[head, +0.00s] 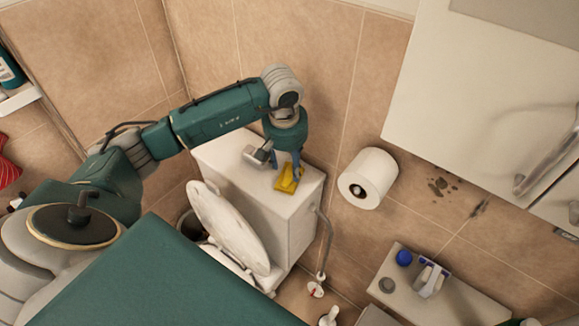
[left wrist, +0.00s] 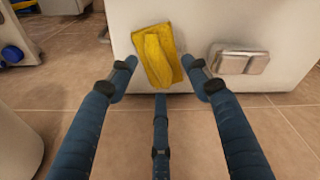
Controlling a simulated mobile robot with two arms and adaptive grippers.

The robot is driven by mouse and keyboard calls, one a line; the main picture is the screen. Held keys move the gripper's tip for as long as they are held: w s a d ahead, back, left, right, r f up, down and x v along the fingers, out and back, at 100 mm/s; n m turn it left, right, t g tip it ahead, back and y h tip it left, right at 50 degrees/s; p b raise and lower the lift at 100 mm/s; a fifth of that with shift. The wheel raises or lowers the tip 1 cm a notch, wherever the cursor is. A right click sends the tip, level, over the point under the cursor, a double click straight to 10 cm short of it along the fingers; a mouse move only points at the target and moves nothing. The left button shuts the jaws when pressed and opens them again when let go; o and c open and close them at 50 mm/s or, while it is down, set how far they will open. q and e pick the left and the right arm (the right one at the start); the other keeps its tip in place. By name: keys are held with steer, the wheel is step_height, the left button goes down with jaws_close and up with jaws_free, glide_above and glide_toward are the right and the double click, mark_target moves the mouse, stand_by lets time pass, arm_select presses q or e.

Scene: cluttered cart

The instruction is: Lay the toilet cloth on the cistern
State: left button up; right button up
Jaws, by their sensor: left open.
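The yellow toilet cloth (head: 288,179) lies on top of the white cistern (head: 219,157), near its right end in the head view. In the left wrist view the cloth (left wrist: 158,55) looks folded and slightly crumpled on the white cistern top (left wrist: 200,20), next to the silver flush plate (left wrist: 239,61). My left gripper (head: 286,167) is right over the cloth. In the left wrist view its blue fingers (left wrist: 160,77) are spread open, with nothing between them; I cannot tell whether a fingertip touches the cloth. My right gripper is not in view.
The toilet's raised lid (head: 228,225) leans in front of the cistern. A toilet roll (head: 368,178) hangs on the wall to the right. A white cabinet (head: 480,100) is at upper right. A small white surface (head: 455,305) with a blue cap (head: 404,257) stands at lower right.

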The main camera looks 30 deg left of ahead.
mark_target(287, 177)
arm_select(q)
step_height(287, 177, up, 10)
steer(key=s+b, duration=0.1)
steer(key=b, duration=0.1)
steer(key=shift+s+d, duration=0.25)
steer(key=shift+s, duration=0.15)
